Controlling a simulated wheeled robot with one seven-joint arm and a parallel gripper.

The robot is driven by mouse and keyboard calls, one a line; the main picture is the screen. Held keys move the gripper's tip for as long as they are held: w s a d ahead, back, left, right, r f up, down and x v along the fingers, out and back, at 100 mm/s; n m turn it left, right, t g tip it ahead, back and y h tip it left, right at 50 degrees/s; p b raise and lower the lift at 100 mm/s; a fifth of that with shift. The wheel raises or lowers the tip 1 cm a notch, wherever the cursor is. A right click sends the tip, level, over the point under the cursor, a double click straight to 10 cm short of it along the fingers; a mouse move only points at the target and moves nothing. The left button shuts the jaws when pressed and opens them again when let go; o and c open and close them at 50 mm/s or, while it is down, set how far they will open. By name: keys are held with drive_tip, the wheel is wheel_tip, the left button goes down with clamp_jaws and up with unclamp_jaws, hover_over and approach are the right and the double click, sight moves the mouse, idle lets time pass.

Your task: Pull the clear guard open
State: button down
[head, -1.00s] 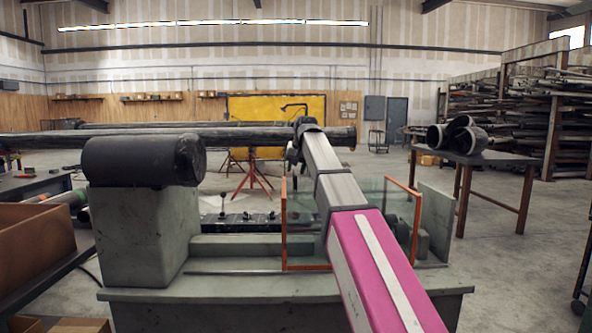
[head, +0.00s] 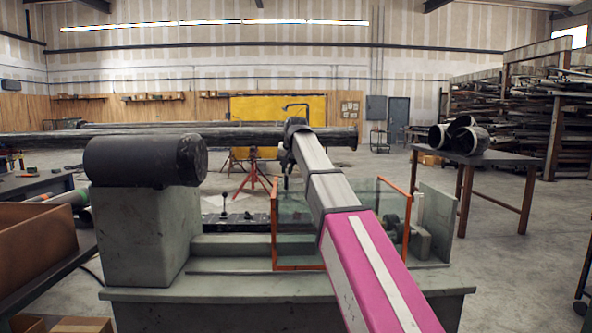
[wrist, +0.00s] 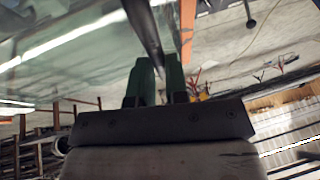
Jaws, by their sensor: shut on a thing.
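The clear guard (head: 297,228) is a see-through panel with orange edge posts, standing upright on the grey-green machine (head: 230,290). In the wrist view its pane (wrist: 80,62) fills the upper left, with an orange post just right of my gripper. My gripper (wrist: 160,76) has green fingers shut on a dark rod-like handle (wrist: 145,32) beside the pane. How the handle joins the guard is not clear. In the head view, my arm crosses in front of the guard and hides part of it; the fingers are hard to make out there.
Elbow fittings (head: 460,137) sit on a table at right. A brown box (head: 35,250) stands at left. Floor right of the machine is clear.

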drive_tip(key=a, duration=2.6)
drive_tip(key=shift+a, duration=0.35)
drive_tip(key=c, duration=1.1)
unclamp_jaws()
drive_tip(key=v, duration=1.1)
